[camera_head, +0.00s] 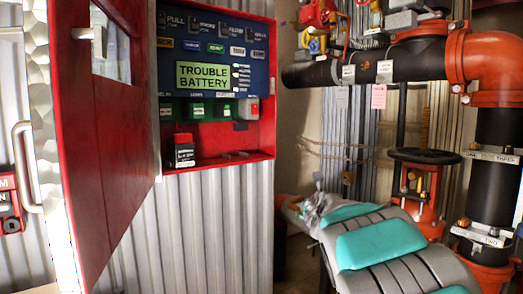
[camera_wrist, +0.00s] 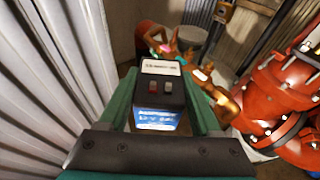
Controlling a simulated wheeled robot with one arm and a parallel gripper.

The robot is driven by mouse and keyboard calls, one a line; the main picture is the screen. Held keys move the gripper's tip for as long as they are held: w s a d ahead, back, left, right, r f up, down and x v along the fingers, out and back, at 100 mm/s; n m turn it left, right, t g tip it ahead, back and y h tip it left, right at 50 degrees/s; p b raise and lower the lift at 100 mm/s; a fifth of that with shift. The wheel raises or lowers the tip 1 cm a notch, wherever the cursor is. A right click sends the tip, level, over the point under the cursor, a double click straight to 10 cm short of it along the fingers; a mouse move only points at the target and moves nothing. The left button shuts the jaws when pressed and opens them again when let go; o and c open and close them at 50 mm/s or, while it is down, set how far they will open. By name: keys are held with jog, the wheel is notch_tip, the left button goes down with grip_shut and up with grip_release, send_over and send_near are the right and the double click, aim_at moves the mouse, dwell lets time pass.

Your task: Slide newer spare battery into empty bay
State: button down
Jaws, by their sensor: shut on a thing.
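A black battery (camera_wrist: 160,91) with a white top label, a red and a grey terminal and a blue front label shows in the wrist view. My gripper (camera_wrist: 159,82) is shut on it, one green finger along each side. The lettering is too blurred to read surely. In the head view the red cabinet (camera_head: 267,60) stands open on the ribbed wall. A black battery with a red top (camera_head: 184,150) stands upright at the left of its floor. To its right is an open red space (camera_head: 228,138). The held battery is not clearly visible in the head view.
The red cabinet door (camera_head: 98,135) stands open at the left. A panel (camera_head: 205,75) above reads TROUBLE BATTERY. Red and black pipes (camera_head: 490,60) and a dark valve wheel (camera_head: 425,156) fill the right. In the wrist view, ribbed wall (camera_wrist: 45,80) is close at left and red pipework (camera_wrist: 285,85) at right.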

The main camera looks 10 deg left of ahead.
jog(key=a+r+n+g+y+b, duration=0.2)
jog(key=a+r+n+y, duration=0.25)
jog(key=a+r, duration=0.55)
jog(key=s+a+r+n+g+y+b, duration=0.2)
jog(key=s+a+r+n+y, duration=0.1)
jog(key=s+r, duration=0.5)
jog(key=shift+s+a+r+g+y, duration=0.3)
jog(key=shift+a+r+y, duration=0.1)
jog(key=shift+r+y, duration=0.25)
jog(key=shift+d, duration=0.1)
jog(key=shift+n, duration=0.25)
jog(key=shift+w+a+p, duration=1.85)
jog(key=shift+a+p, duration=0.3)
jog(key=shift+p, duration=0.3)
jog(key=shift+p, duration=0.6)
